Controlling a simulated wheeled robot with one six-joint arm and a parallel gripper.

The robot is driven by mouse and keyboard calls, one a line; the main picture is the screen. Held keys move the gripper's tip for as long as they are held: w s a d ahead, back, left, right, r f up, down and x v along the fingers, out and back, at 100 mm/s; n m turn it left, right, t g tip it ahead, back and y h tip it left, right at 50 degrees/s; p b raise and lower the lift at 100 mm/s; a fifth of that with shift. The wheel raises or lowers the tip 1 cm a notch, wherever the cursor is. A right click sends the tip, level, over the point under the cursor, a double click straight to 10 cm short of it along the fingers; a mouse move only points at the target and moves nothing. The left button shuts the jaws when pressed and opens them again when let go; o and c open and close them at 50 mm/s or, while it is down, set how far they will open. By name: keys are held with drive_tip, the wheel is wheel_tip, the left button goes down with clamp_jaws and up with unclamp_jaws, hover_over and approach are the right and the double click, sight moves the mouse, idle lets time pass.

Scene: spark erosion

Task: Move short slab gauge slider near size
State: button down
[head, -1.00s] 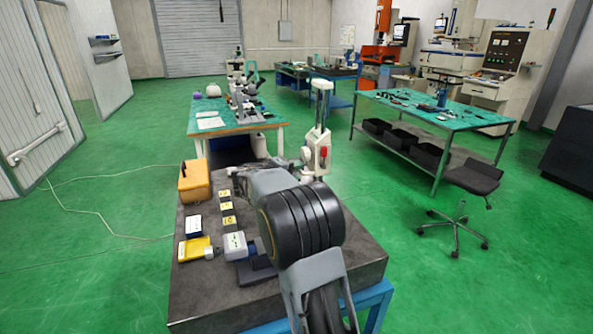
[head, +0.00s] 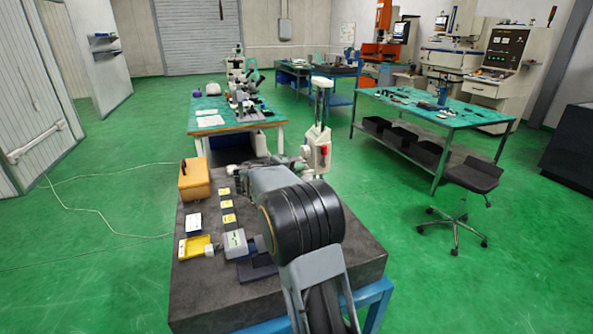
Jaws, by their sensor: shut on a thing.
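My grey and black arm covers the gauge's foot. My gripper (head: 296,163) is at the arm's far end, against the slider's left side, and shut on it. Its fingertips are small and mostly hidden, so the exact grip cannot be made out. Three yellow size cards (head: 227,204) lie in a row left of my arm.
An orange case (head: 194,182) stands at the slab's back left. A yellow tray (head: 192,248), a small blue-and-white box (head: 193,224) and a grey labelled box (head: 235,243) lie at the left and middle. The slab's front left is clear. A stool (head: 465,190) stands right.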

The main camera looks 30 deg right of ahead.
wheel_tip(320, 180, down, 4)
drive_tip(key=b, duration=0.4)
drive_tip(key=shift+r, duration=0.25)
drive_tip(key=c, duration=1.2)
unclamp_jaws()
drive_tip(key=shift+o, duration=0.2)
drive_tip(key=b+v, duration=0.2)
drive_tip(key=v, duration=1.2)
